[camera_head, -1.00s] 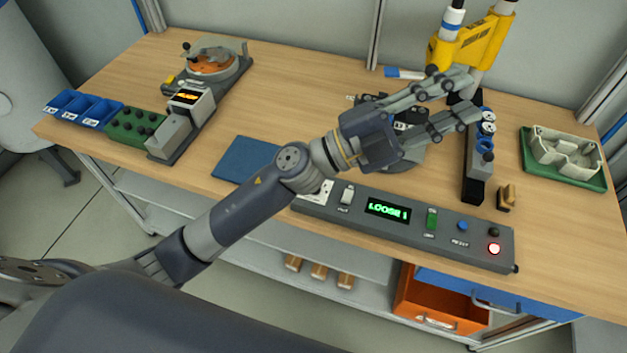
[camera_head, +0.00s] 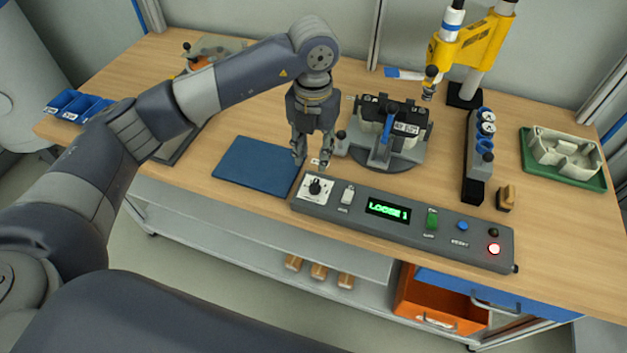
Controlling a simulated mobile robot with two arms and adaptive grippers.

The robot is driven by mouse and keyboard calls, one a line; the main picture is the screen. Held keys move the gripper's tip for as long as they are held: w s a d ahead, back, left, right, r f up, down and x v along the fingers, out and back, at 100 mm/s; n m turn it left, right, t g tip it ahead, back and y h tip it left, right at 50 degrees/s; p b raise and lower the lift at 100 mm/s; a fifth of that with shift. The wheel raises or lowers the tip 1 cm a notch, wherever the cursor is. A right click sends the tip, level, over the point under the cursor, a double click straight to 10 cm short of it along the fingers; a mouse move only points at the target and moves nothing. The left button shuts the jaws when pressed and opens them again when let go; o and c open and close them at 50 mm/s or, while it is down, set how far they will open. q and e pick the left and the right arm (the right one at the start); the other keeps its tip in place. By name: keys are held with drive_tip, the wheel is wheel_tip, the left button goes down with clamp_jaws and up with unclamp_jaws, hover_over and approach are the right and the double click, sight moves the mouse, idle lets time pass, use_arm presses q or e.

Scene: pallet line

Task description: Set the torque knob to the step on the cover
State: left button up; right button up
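The torque knob (camera_head: 316,187) is a small black knob on a white dial plate at the left end of the grey control box (camera_head: 345,208). Its setting is too small to read. The box's display (camera_head: 388,209) shows green text like "LOOSE 1". My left gripper (camera_head: 311,164) points down just above and behind the knob, its fingers apart and empty, not touching it. A pale grey housing (camera_head: 566,150), possibly the cover, lies in a green tray (camera_head: 535,172) at the right; no step mark on it is readable. My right gripper is out of view.
A blue mat (camera_head: 250,168) lies left of the box. A clamp fixture with a dark part (camera_head: 400,120) stands behind it. A lit button (camera_head: 494,249) sits at the box's right end.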

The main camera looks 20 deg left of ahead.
sight(314, 186)
use_arm(q)
wheel_tip(314, 186, down, 10)
drive_tip(key=p, duration=0.2)
drive_tip(key=shift+d+r+p, duration=0.1)
drive_tip(key=shift+r+p, duration=0.15)
drive_tip(key=shift+p, duration=0.15)
drive_tip(key=shift+f, duration=0.5)
drive_tip(key=shift+c, duration=0.3)
clamp_jaws()
